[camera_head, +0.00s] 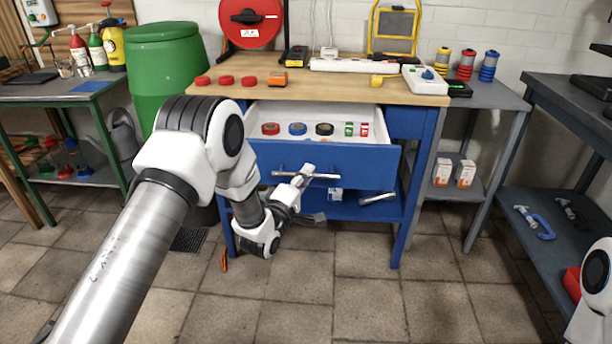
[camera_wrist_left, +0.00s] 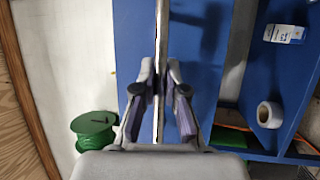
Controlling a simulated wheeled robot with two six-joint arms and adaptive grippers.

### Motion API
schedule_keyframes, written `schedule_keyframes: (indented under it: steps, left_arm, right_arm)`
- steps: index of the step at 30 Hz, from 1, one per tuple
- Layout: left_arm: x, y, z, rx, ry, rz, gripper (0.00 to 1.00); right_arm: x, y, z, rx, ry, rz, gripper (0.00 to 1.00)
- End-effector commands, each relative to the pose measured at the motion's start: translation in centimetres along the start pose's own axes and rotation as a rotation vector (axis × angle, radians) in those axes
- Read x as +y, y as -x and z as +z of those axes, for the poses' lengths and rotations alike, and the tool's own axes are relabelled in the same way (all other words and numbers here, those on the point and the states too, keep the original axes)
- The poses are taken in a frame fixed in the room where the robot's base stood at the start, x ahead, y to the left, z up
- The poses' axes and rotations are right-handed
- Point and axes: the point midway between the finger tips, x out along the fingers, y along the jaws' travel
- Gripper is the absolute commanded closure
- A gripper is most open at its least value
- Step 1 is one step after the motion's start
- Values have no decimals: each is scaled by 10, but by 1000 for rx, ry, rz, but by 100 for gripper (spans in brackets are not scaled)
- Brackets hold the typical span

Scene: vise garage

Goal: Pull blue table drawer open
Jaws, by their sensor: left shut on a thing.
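The blue table drawer (camera_head: 352,165) stands pulled out from under the wooden tabletop, and its white inside shows. In the left wrist view the handle (camera_wrist_left: 161,50) passes between the two fingertips (camera_wrist_left: 160,75). In the head view, part of my right arm shows at the lower right edge, but its gripper is out of view.
The blue table (camera_head: 421,190) carries red discs, a power strip and tools on top. A green barrel (camera_head: 165,75) stands to its left. A dark shelf rack (camera_head: 560,200) stands at the right. The tiled floor before the table is mostly clear.

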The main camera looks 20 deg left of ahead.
Motion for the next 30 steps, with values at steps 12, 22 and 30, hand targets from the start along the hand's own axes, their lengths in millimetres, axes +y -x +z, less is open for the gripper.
schedule_keyframes:
  steps: [12, 22, 30]
  left_arm:
    - [0, 0, 0, 1, 0, 1, 68]
    - [0, 1, 0, 1, 0, 1, 63]
    - [-2, 45, -1, 2, 2, -5, 63]
  right_arm:
    - [0, 0, 0, 0, 0, 0, 60]
    - [0, 0, 0, 0, 0, 0, 60]
    - [0, 0, 0, 0, 0, 0, 60]
